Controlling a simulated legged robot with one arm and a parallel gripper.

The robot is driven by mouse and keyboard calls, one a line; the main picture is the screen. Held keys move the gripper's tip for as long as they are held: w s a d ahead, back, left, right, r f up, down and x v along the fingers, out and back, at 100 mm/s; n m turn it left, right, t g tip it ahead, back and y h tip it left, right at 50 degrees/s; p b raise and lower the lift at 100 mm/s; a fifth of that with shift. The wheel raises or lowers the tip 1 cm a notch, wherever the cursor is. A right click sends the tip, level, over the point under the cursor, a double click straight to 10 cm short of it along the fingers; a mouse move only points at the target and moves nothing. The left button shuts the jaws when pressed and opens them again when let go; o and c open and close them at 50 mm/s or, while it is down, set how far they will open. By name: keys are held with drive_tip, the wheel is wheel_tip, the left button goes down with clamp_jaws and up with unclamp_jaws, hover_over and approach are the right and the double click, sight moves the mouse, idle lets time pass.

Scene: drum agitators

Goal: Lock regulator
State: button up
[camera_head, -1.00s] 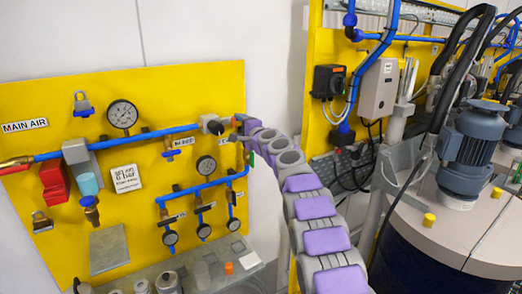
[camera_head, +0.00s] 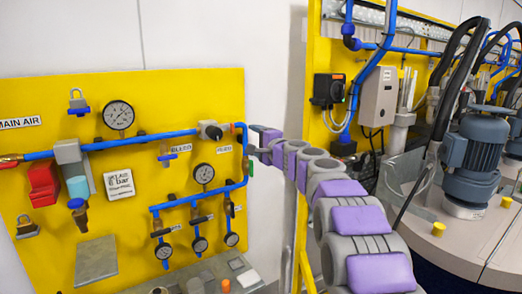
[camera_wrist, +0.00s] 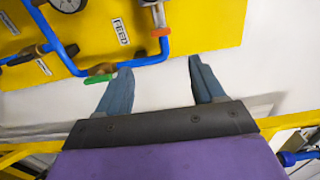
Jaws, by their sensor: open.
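My gripper (camera_head: 256,151) is at the right edge of the yellow air panel, beside the blue pipe bend. In the wrist view its two blue-grey fingers (camera_wrist: 158,68) are spread apart with nothing between them. Which fitting is the regulator is not certain. A black-knobbed fitting (camera_head: 211,130) sits on the upper blue pipe, left of my gripper. A grey block (camera_head: 69,152) on the same pipe has a teal bowl (camera_head: 77,187) below it. One padlock (camera_head: 78,103) hangs at the upper left, another (camera_head: 27,228) at the lower left.
A brass valve with a green handle (camera_wrist: 99,77) is close to my left finger. The FEED label (camera_wrist: 120,31) is above it. Several gauges and small valves stand out from the panel. White wall shows right of it. A motor-topped drum (camera_head: 475,155) stands at the right.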

drive_tip(key=shift+b+v, duration=0.3)
drive_tip(key=shift+v, duration=1.15)
drive_tip(key=s+f+n+g+h, duration=0.1)
drive_tip(key=s+f+n+g, duration=0.2)
drive_tip(key=s+f, duration=0.5)
drive_tip(key=s+f+n+g+h, duration=0.1)
drive_tip(key=s+f+n+g, duration=0.25)
drive_tip(key=s, duration=0.85)
drive_tip(key=s+f+n+g+h, duration=0.15)
drive_tip(key=s+f+g, duration=0.35)
drive_tip(key=s, duration=0.5)
drive_tip(key=s+d+f+n+g+h, duration=0.1)
drive_tip(key=s+d+f, duration=0.3)
drive_tip(key=s, duration=0.6)
drive_tip(key=s+d+f+n+g+h, duration=0.1)
drive_tip(key=s+d+f, duration=0.4)
drive_tip(key=s, duration=0.5)
drive_tip(key=s+d+f+n+g+h, duration=0.1)
drive_tip(key=s+d+f+g+h, duration=0.2)
drive_tip(key=s+d, duration=0.4)
drive_tip(key=s+f+h, duration=0.1)
drive_tip(key=s+f, duration=0.1)
drive_tip(key=s, duration=0.2)
drive_tip(key=shift+f, duration=0.2)
